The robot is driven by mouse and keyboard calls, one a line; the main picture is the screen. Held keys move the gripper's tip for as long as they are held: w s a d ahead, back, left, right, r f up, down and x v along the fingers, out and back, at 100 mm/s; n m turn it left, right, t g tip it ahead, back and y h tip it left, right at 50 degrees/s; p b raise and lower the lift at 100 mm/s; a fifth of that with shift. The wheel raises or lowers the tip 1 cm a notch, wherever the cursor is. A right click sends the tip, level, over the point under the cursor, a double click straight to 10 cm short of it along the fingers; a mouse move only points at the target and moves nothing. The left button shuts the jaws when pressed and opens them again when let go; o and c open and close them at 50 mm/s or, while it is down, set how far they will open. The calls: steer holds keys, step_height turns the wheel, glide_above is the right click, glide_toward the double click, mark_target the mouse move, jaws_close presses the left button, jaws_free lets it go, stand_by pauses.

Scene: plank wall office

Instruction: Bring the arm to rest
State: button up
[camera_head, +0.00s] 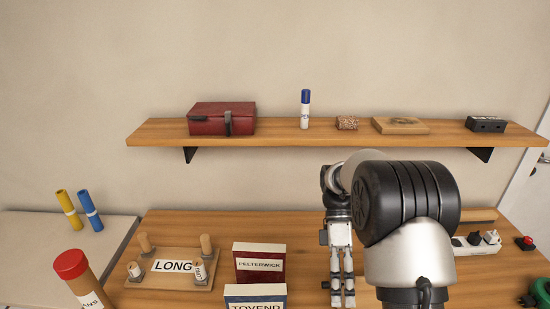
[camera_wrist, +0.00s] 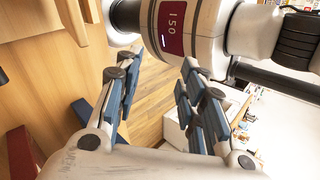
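My gripper (camera_head: 343,292) hangs fingers-down over the wooden desk (camera_head: 200,226), just right of the red PELTERWICK book (camera_head: 259,266). In the wrist view my gripper (camera_wrist: 157,68) has its two blue-grey fingers apart, with nothing between them. My own arm is folded close, and one of its links fills the top of the wrist view behind the fingers. The silver and black arm joints cover part of the desk's right side in the head view. I cannot tell the exact height of the fingertips above the desk.
A shelf (camera_head: 290,134) above the desk holds a red box (camera_head: 222,119), a blue-capped marker (camera_head: 305,109) and small items. The LONG board with pegs (camera_head: 168,284), a blue book (camera_head: 256,290) and a red-capped tube (camera_head: 83,280) stand left. A power strip (camera_head: 476,249) lies right.

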steer(key=s+r+m+t, duration=0.7)
steer(key=r, duration=0.4)
steer(key=s+r+m+t, duration=0.1)
steer(key=s+m+t, duration=0.6)
steer(key=s+m, duration=0.1)
steer(key=shift+s+a+r, duration=0.2)
steer(key=shift+s+a, duration=0.2)
steer(key=shift+s, duration=0.25)
